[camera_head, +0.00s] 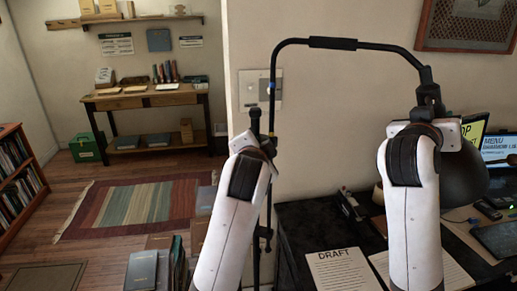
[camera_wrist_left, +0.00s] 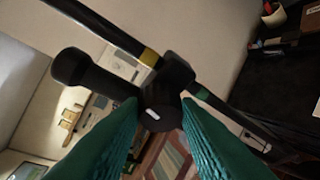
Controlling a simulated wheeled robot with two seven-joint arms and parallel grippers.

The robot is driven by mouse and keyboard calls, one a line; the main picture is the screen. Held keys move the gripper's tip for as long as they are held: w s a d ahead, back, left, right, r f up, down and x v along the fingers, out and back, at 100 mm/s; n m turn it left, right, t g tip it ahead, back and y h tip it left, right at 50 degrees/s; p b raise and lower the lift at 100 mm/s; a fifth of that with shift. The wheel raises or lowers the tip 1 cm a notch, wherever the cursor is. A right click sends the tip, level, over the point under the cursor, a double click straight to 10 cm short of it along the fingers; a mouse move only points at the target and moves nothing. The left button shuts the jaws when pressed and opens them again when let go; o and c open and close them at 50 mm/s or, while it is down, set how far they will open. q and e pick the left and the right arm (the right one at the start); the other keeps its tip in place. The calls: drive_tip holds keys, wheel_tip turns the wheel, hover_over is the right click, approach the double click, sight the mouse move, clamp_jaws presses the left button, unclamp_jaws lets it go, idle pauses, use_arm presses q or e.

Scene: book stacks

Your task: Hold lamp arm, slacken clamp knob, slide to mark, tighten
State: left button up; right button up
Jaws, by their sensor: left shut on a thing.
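The black lamp has a jointed arm (camera_head: 333,43) that bends over to a dark lampshade (camera_head: 462,178) at right. In the left wrist view the pole (camera_wrist_left: 101,27) crosses diagonally, with a yellow band (camera_wrist_left: 149,57) and a green band (camera_wrist_left: 203,93) on either side of the black clamp (camera_wrist_left: 178,74). My left gripper (camera_wrist_left: 160,118) is shut on the clamp knob (camera_wrist_left: 160,105), which has a white line. My right gripper's wrist is by the lamp arm's right end; its fingers are hidden.
A dark desk (camera_head: 300,222) holds a DRAFT sheet (camera_head: 342,270), screens (camera_head: 497,148) and a tablet (camera_head: 497,240). Books (camera_head: 143,270) stand at lower left. A wall switch plate (camera_head: 250,90) is behind the pole. A side table (camera_head: 145,100) and striped rug (camera_head: 140,205) lie farther back.

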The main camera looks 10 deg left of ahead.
use_arm(q)
drive_tip(key=shift+a+f, duration=0.1)
drive_tip(key=shift+f, duration=0.05)
drive_tip(key=o, duration=1)
drive_tip(key=shift+c, duration=0.2)
drive_tip(key=v, duration=0.7)
drive_tip(key=shift+s, duration=0.15)
